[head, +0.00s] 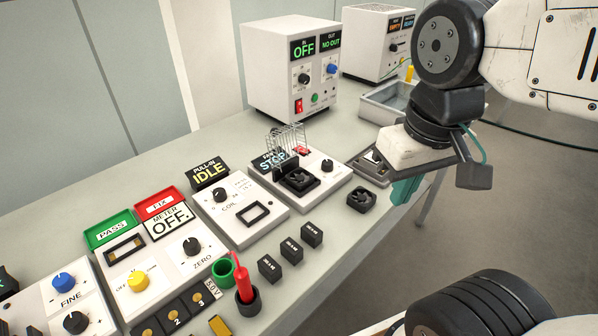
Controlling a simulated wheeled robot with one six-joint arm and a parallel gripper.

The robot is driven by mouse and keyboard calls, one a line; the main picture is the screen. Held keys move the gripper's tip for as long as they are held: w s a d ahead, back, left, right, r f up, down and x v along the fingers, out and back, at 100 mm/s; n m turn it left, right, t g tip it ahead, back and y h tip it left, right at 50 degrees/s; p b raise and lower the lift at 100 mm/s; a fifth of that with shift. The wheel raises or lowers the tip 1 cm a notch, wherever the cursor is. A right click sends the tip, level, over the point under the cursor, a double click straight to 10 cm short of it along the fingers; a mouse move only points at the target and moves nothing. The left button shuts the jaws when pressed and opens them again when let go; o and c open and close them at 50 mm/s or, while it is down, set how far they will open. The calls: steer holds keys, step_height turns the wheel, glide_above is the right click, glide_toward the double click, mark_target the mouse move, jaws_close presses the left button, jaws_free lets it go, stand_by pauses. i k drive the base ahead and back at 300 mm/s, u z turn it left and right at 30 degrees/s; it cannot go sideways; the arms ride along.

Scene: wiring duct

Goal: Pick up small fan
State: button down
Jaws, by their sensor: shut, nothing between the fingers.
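A small black fan (361,198) lies flat on the grey bench near its front edge, to the right of the fan test box. A second black fan (298,181) sits on top of the white fan test box (322,163), beside a sign reading STOP. My gripper (402,192) points down to the right of the loose fan, apart from it in the picture. Its teal fingers are together with nothing between them. Its height above the bench is hard to tell.
Small black relays (291,251) lie in front of the coil box (240,208). A grey tray (378,112) and white power boxes (292,72) stand farther back. Bench around the loose fan is mostly clear.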

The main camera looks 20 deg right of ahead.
mark_target(304, 178)
steer(key=z, duration=2.05)
steer(key=k, duration=0.65)
steer(key=u, duration=1.65)
